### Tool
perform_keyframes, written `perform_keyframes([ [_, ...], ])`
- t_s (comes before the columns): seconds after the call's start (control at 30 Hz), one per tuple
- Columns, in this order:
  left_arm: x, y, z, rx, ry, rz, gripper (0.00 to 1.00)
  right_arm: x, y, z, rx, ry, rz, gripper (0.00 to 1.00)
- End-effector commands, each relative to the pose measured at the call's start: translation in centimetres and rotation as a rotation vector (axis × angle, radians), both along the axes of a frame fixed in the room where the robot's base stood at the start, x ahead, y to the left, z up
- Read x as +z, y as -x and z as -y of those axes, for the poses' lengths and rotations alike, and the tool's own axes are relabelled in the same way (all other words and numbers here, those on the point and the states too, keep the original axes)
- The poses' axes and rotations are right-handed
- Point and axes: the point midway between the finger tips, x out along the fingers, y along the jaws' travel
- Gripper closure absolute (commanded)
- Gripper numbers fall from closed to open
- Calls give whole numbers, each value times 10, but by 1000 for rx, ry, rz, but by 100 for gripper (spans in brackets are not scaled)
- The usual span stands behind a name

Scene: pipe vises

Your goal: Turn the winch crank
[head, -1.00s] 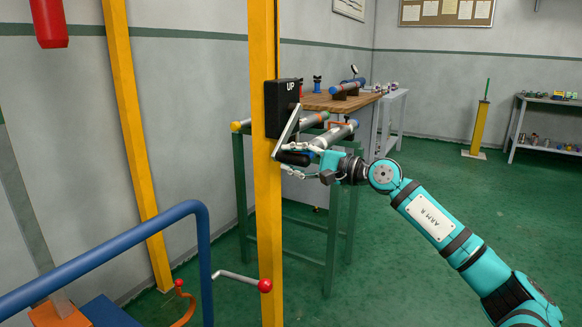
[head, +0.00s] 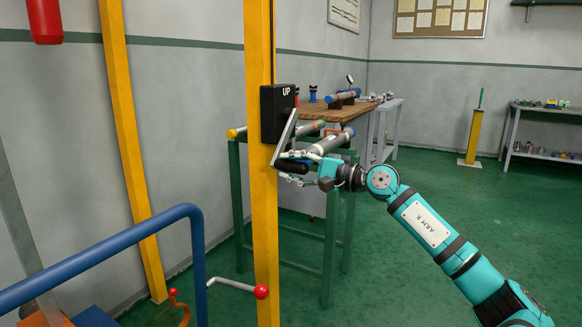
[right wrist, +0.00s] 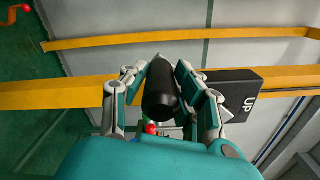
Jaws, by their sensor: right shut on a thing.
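The winch is a black box marked UP (head: 277,112) on the yellow post. Its grey crank arm (head: 287,134) slants down and to the left from the box. The black crank handle (head: 291,165) is at the arm's lower end. My right gripper (head: 290,167) is shut on the handle. In the right wrist view the black handle (right wrist: 161,92) lies between the two fingers of the right gripper (right wrist: 160,95), and the UP box (right wrist: 228,92) is to the right. My left gripper is not in view.
The yellow post (head: 262,220) stands in the middle. A blue rail (head: 100,255) crosses the lower left. A green rack with pipes (head: 238,205) stands behind.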

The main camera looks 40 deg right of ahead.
Motion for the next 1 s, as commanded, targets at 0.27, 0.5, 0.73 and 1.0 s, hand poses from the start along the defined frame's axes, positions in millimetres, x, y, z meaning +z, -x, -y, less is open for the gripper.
perform_keyframes([
  [0.27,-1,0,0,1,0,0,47,-9,-2,2,-2,0,-19,54],
  [0.5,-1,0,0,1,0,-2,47,-5,-1,1,-2,0,-10,48],
  [0.73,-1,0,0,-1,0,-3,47,-5,6,5,-3,1,-9,48],
  [1.0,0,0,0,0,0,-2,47,-6,36,17,-3,-1,-12,48],
])
